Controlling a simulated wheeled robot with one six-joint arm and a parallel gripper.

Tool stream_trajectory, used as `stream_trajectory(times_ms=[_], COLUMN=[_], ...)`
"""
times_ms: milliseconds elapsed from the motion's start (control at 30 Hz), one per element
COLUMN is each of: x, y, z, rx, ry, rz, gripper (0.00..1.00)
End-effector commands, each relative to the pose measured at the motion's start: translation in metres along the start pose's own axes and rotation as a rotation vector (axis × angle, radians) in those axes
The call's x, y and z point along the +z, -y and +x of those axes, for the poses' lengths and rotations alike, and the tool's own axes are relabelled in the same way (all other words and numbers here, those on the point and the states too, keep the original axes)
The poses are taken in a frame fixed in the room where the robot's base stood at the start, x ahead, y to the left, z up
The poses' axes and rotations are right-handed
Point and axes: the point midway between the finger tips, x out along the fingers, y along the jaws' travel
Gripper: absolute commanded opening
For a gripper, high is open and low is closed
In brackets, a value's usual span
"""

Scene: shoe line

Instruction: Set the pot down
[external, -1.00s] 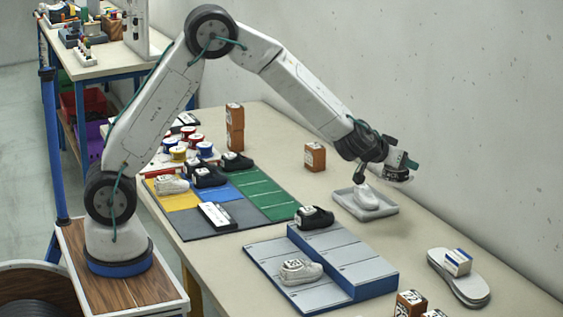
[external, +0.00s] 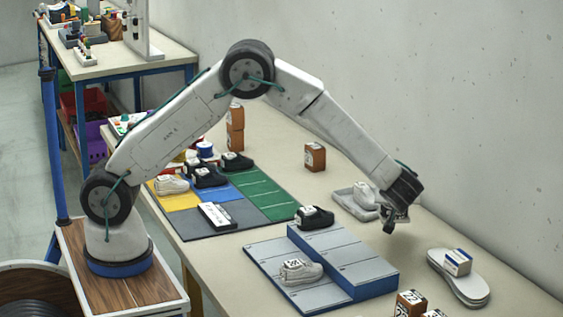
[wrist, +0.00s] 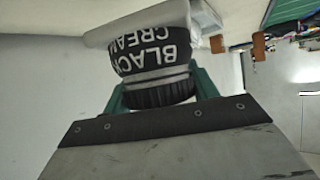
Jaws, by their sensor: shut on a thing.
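The pot (wrist: 150,55) fills the upper middle of the wrist view. It has a black band with white upside-down "BLACK CREAM" lettering and a dark ribbed lid on the side towards my gripper (wrist: 160,88). The green fingers are shut on it, one on each side.
A blue-sided grey step rack (external: 372,288) with a black shoe (external: 314,217) and a white shoe (external: 300,271) stands in front. Pale soles (external: 460,282) with a small box lie to the right. Bare table (external: 420,235) lies between, with the wall behind.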

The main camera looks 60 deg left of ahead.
Motion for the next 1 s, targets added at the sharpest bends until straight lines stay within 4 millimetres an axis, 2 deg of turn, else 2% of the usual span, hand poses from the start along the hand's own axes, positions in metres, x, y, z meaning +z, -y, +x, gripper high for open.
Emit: stream_trajectory(times_ms=[100, 333, 533, 933, 967, 1000], x=[0.012, 0.026, 0.048, 0.052, 0.053, 0.053], y=[0.000, -0.001, -0.001, -0.001, -0.001, -0.001], z=[0.007, 0.015, 0.027, 0.029, 0.029, 0.029], rx=[0.001, 0.002, 0.003, 0.003, 0.002, 0.002], ry=[-0.001, -0.001, 0.000, 0.000, 0.001, 0.001], rz=[-0.002, -0.002, -0.001, -0.003, -0.002, -0.002], gripper=[0.09, 0.09, 0.09, 0.09, 0.67, 0.78])
